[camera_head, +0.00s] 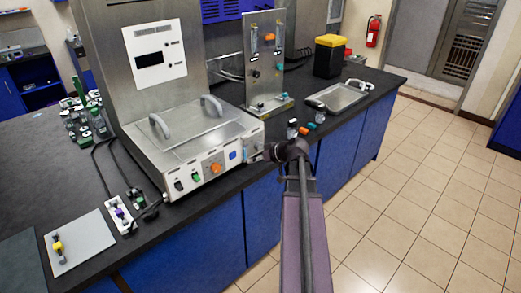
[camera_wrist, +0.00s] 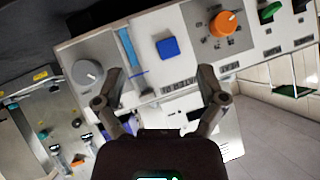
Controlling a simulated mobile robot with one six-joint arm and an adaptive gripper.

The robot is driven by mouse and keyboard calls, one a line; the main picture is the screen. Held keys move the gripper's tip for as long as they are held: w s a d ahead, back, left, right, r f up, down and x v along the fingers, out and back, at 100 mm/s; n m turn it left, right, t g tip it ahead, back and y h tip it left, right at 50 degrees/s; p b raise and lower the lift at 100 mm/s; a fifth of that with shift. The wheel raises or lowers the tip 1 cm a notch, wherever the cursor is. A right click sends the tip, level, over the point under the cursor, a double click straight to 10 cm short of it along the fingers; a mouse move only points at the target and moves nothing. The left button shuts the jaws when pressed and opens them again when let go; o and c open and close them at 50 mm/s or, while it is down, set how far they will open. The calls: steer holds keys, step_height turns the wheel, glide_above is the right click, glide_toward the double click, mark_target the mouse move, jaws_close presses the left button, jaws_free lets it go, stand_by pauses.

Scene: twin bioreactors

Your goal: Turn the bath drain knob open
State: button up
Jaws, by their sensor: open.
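The bath unit (camera_head: 190,135) is a steel box with a lidded top and a front control panel on the dark bench. At the panel's right end is a grey round knob with a white pointer line, at the left in the wrist view (camera_wrist: 87,73). A blue square button (camera_wrist: 167,47) and an orange knob (camera_wrist: 228,23) are farther along. I cannot read which label says drain. My gripper (camera_wrist: 159,80) is open and empty in front of the panel, its fingers spread below the blue button and right of the grey knob.
A steel stand with flow tubes (camera_head: 265,60), a sink (camera_head: 338,97) and a yellow-lidded bin (camera_head: 329,57) are to the right on the bench. The tiled floor at right is clear.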

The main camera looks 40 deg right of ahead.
mark_target(261, 146)
steer(key=s+d+r+t+h, duration=0.1)
steer(key=d, duration=0.4)
steer(key=s+d+r+t+b, duration=0.1)
steer(key=s+d+t, duration=0.1)
steer(key=d, duration=0.4)
steer(key=shift+s+m+h, duration=0.25)
steer(key=shift+m+h, duration=0.05)
steer(key=shift+h, duration=0.1)
steer(key=shift+w+f, duration=0.1)
steer(key=shift+f, duration=0.05)
steer(key=b+x, duration=0.5)
steer(key=x, duration=0.8)
steer(key=shift+w+f, duration=0.1)
steer(key=shift+w, duration=0.15)
steer(key=c, duration=1.1)
